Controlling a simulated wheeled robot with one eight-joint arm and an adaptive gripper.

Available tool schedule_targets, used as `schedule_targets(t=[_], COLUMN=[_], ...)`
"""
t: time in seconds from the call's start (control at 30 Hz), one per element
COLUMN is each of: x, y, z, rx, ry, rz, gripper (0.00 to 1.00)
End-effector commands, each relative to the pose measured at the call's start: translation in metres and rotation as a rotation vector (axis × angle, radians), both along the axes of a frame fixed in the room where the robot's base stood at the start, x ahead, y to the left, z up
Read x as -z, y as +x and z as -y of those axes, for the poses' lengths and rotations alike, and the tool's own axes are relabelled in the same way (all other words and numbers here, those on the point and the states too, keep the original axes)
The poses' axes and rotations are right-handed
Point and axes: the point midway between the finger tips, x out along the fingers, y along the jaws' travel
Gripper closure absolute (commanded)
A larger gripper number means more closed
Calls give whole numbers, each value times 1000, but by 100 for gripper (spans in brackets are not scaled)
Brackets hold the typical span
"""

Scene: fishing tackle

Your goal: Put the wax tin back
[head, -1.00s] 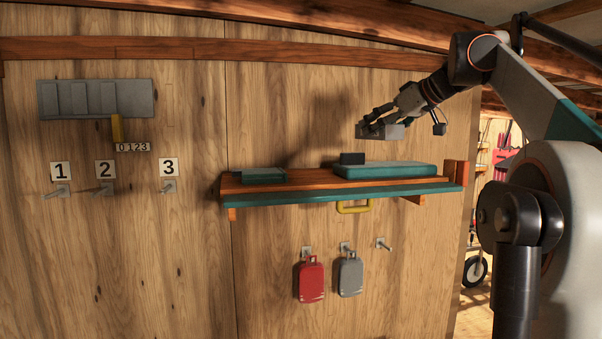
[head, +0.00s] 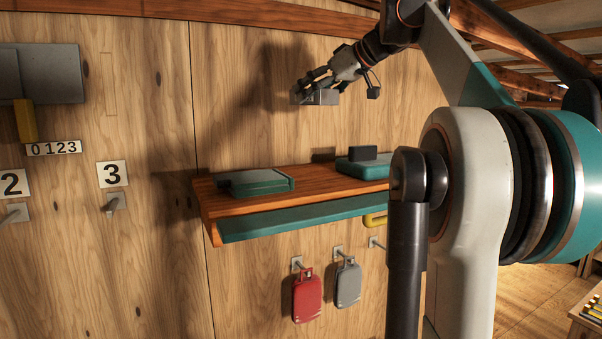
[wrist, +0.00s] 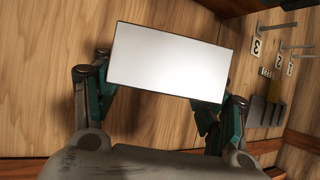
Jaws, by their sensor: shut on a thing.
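A plain grey rectangular box, apparently the wax tin (head: 325,98), is held in my gripper (head: 308,88) in front of the wall, high above the wooden shelf (head: 330,185). In the wrist view the tin (wrist: 168,62) shows a blank pale face. The fingers of my gripper (wrist: 155,95) are shut on it, one at each end, and the tin partly hides them. On the shelf a teal box (head: 265,188) with a grey top lies at the left. A larger teal case (head: 358,168) with a dark block (head: 363,153) on it lies to the right, partly hidden by my arm.
Red (head: 307,298) and grey (head: 348,285) flask-like tags hang from hooks below the shelf. Numbered hooks, including hook 3 (head: 115,202), and a grey rack (head: 45,75) are on the wall at left.

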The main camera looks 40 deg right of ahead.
Motion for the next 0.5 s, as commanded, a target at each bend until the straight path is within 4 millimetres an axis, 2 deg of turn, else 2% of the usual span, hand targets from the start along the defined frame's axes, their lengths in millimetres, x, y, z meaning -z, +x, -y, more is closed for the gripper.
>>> schedule_targets(t=[0.5], x=[103], y=[0], z=[0], rx=[0], ry=[0], rz=[1], gripper=[73])
